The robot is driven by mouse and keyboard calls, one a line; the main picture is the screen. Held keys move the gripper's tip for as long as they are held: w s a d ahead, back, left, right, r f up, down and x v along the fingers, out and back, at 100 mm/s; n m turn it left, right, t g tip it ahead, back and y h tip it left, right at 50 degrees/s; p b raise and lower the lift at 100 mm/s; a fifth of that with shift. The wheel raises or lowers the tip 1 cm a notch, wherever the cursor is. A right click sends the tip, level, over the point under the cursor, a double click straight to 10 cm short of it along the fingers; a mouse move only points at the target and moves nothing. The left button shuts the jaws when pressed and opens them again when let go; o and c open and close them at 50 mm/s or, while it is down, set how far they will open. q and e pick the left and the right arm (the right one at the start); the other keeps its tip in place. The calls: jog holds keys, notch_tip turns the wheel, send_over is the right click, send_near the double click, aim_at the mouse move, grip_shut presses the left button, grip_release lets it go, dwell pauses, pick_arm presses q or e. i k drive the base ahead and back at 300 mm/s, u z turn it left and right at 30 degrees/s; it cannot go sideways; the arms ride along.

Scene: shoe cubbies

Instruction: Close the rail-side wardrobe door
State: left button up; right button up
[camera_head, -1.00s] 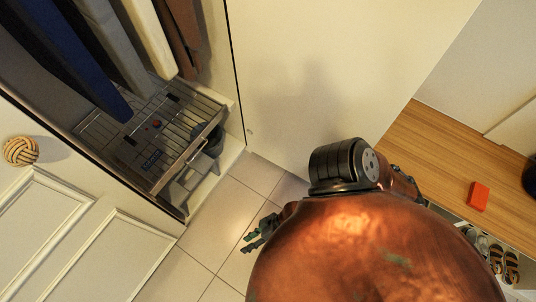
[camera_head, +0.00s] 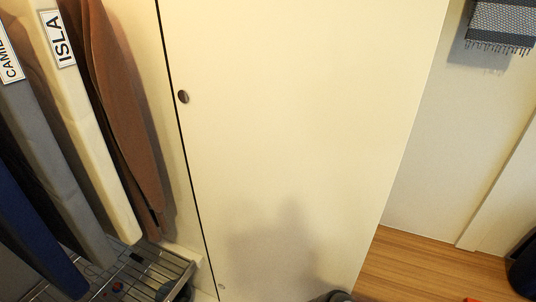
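A large plain cream panel (camera_head: 300,130) fills the middle of the view, with a small dark round fitting (camera_head: 183,97) near its upper left edge. I cannot tell for sure whether it is the rail-side door. A narrow dark gap runs down its left edge. To its left is the open wardrobe interior, with hanging garments including a brown one (camera_head: 130,120), a cream one (camera_head: 90,130) tagged ISLA and a grey one (camera_head: 50,150) with a partly cut-off tag. Neither gripper shows; only a dark piece of my own arm peeks in at the bottom edge.
A wire rack (camera_head: 150,268) lies below the garments. At the right, a wooden surface (camera_head: 415,265) meets a pale wall, with a dark object (camera_head: 525,265) at the edge. A fringed patterned cloth (camera_head: 502,25) hangs at the upper right.

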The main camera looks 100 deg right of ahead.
aim_at(296, 118)
jog(key=z, duration=0.85)
jog(key=i, duration=0.4)
jog(key=z, duration=0.95)
